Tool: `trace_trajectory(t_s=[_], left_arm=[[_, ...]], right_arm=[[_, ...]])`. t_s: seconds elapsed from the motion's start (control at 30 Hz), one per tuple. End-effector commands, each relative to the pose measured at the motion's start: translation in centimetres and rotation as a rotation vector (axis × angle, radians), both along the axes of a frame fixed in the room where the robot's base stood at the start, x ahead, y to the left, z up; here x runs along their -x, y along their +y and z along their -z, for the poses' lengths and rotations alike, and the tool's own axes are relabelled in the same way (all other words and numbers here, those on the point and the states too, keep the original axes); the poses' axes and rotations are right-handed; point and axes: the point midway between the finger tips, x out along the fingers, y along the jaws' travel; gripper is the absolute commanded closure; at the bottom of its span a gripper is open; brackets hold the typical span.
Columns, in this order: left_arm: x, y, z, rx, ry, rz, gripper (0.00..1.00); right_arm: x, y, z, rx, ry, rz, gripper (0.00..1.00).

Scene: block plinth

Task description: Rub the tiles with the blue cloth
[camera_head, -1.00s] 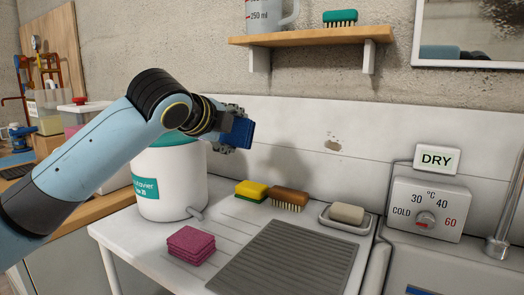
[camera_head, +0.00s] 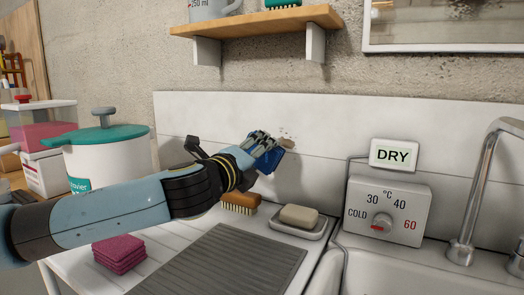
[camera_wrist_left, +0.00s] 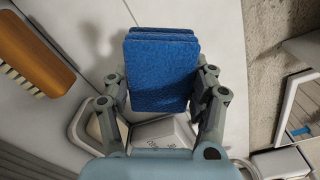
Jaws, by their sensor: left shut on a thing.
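The blue cloth (camera_head: 268,161) is a folded pad held in my left gripper (camera_head: 261,147). In the left wrist view the cloth (camera_wrist_left: 162,72) sits between both fingers of the gripper (camera_wrist_left: 162,90), which is shut on it. The white tiles (camera_head: 340,140) form a low panel along the wall behind the counter. A brownish stain (camera_head: 288,143) shows on them, just above and right of the cloth and partly hidden by the gripper. The cloth is close to the tiles; I cannot tell whether it touches them. My right gripper is out of view.
Below the gripper are a brown brush (camera_head: 239,203) and a soap bar (camera_head: 298,216) in a dish. Pink folded cloths (camera_head: 119,252) and a white tub (camera_head: 108,155) stand left. A temperature dial box (camera_head: 387,212), DRY sign (camera_head: 393,154) and tap (camera_head: 475,190) are right.

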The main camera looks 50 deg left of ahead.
Motion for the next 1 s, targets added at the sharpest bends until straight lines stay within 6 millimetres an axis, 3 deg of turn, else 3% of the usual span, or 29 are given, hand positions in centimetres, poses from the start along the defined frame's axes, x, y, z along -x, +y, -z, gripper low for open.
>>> trace_trajectory(t_s=[0.5,1.0], left_arm=[[-4.8,1.5,0.1,0.0,-0.002,-0.002,0.68],[-5.5,1.7,0.0,0.0,0.0,-0.001,0.68]], right_arm=[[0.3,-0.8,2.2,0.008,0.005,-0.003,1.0],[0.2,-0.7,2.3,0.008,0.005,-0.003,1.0]])
